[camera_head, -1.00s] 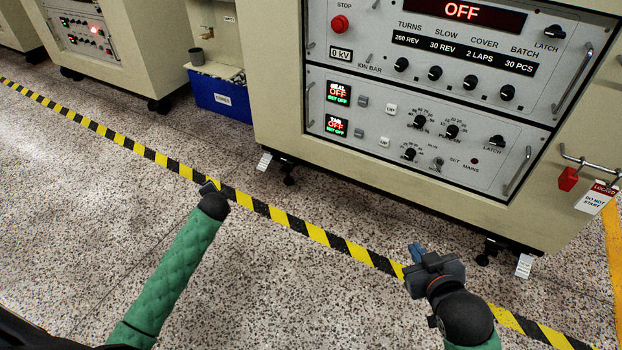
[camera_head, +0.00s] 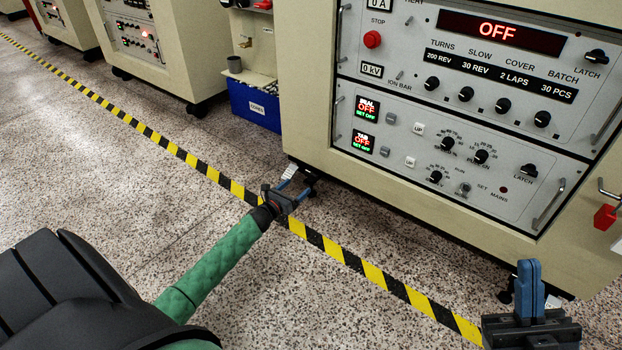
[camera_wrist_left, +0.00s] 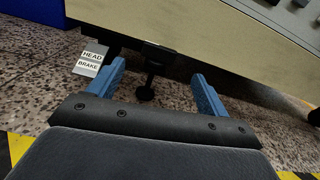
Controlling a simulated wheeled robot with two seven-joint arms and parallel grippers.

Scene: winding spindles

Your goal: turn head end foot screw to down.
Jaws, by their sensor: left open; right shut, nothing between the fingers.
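The black head end foot screw shows in the left wrist view (camera_wrist_left: 149,80) under the cabinet's lower edge, a thin stem with a round foot near the floor. My left gripper (camera_head: 299,182) is open, low by the cabinet's near-left bottom corner. In the left wrist view its two blue fingers (camera_wrist_left: 158,82) stand either side of the screw in the picture; I cannot tell whether the screw is between them in depth. A white tag reading HEAD BRAKE (camera_wrist_left: 90,58) hangs left of the screw. My right gripper (camera_head: 529,268) is shut and empty at the lower right.
The beige cabinet (camera_head: 308,110) carries a control panel (camera_head: 440,150) with knobs and displays reading OFF. A yellow-black floor stripe (camera_head: 340,255) runs in front. A blue bin (camera_head: 253,104) stands left of the cabinet. The speckled floor at left (camera_head: 110,170) is clear.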

